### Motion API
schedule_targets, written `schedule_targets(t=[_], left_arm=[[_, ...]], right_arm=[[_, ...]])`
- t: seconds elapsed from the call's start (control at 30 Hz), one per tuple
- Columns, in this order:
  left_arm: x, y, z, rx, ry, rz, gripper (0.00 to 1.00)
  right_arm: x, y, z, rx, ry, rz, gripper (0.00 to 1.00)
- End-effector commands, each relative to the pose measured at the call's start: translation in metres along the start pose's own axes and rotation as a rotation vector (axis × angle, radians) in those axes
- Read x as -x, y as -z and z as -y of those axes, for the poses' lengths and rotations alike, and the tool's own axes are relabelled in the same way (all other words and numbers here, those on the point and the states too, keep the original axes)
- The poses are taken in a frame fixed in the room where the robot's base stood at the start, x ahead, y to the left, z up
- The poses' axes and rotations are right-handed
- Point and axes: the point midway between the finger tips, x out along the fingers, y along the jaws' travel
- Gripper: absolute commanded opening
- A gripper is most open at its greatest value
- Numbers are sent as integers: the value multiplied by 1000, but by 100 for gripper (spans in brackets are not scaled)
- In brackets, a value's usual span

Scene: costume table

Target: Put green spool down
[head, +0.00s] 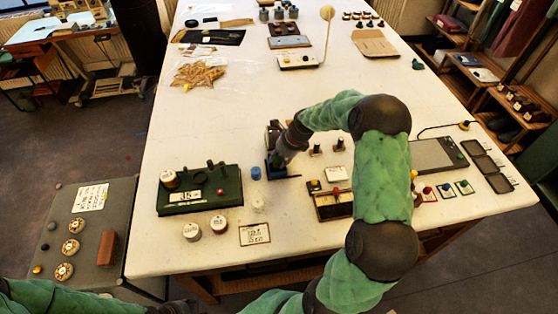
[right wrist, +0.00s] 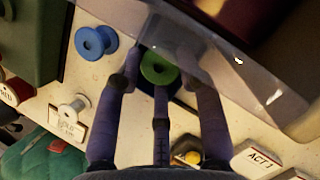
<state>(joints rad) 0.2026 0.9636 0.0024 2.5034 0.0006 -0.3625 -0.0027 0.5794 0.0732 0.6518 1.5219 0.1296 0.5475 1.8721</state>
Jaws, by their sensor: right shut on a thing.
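The green spool (right wrist: 158,68) sits between my right gripper's fingertips (right wrist: 160,75) in the right wrist view, over a dark blue surface. In the head view my right gripper (head: 281,160) reaches down at a small dark blue stand near the middle of the table. The fingers are shut on the spool. I cannot tell whether the spool touches the surface under it. A blue spool (head: 256,173) stands just left of the gripper and also shows in the right wrist view (right wrist: 92,42). A white spool (head: 258,205) stands nearer the front.
A dark green tray (head: 230,178) with a red ball is left of the spools. A compartment box (head: 333,207) and small cards are to the right. A labelled card (head: 254,234) lies in front. A grey side table (head: 85,235) is at left.

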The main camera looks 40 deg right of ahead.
Motion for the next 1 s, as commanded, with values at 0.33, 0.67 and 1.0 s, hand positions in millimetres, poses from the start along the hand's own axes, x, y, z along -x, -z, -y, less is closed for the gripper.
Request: schedule_targets(t=[0.33,0.67,1.0], left_arm=[[-2,0,1,0,0,0,47],[-2,0,1,0,0,0,47],[2,0,-1,0,0,0,47]], right_arm=[[-7,2,1,-1,3,1,16],[-8,3,1,-1,2,1,48],[12,2,1,-1,4,2,48]])
